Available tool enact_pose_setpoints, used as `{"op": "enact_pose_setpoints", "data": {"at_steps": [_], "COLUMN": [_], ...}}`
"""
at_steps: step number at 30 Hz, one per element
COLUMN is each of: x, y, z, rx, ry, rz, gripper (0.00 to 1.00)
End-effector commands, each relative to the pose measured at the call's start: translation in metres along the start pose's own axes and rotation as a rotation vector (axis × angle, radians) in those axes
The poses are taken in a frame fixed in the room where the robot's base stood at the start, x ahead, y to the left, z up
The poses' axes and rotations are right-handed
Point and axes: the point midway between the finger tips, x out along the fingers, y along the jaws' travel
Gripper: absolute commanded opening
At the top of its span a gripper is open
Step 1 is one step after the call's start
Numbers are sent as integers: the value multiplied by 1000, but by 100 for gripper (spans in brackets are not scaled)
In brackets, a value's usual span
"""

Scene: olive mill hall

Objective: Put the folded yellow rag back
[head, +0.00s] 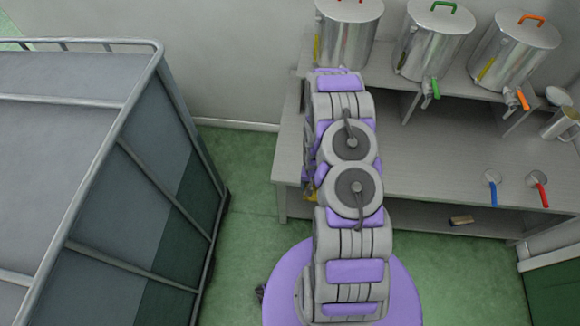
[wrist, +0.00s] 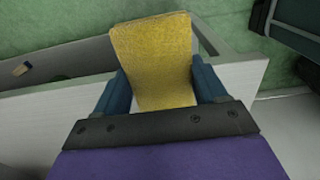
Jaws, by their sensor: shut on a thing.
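The folded yellow rag (wrist: 155,50) fills the middle of the wrist view. My gripper (wrist: 158,84) is shut on it, with a blue finger at each side and the rag's far end sticking out beyond them. The rag is over the edge of the grey bench (wrist: 235,82); I cannot tell whether it touches anything. In the head view my arm hides the gripper and nearly all of the rag. Only a small yellow patch (head: 311,197) shows beside the arm, at the left end of the bench (head: 420,175).
Steel drums (head: 433,38) with coloured taps stand on the bench's raised shelf. Blue-handled (head: 493,188) and red-handled (head: 540,187) tools lie on the bench top. A small brown block (head: 461,220) is on the lower shelf. A caged grey tank (head: 110,180) stands left, with green floor between.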

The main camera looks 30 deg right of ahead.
Motion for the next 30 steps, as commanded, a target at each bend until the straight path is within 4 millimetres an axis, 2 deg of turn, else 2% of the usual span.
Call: {"op": "enact_pose_setpoints", "data": {"at_steps": [4, 15, 21, 30], "x": [7, 14, 17, 18], "y": [-6, -62, -89, -100], "z": [-12, -73, -98, -114], "rx": [8, 7, 6, 8], "ry": [-3, 3, 2, -4], "rz": [-6, -6, -4, -7], "gripper": [38, 38, 38, 38]}}
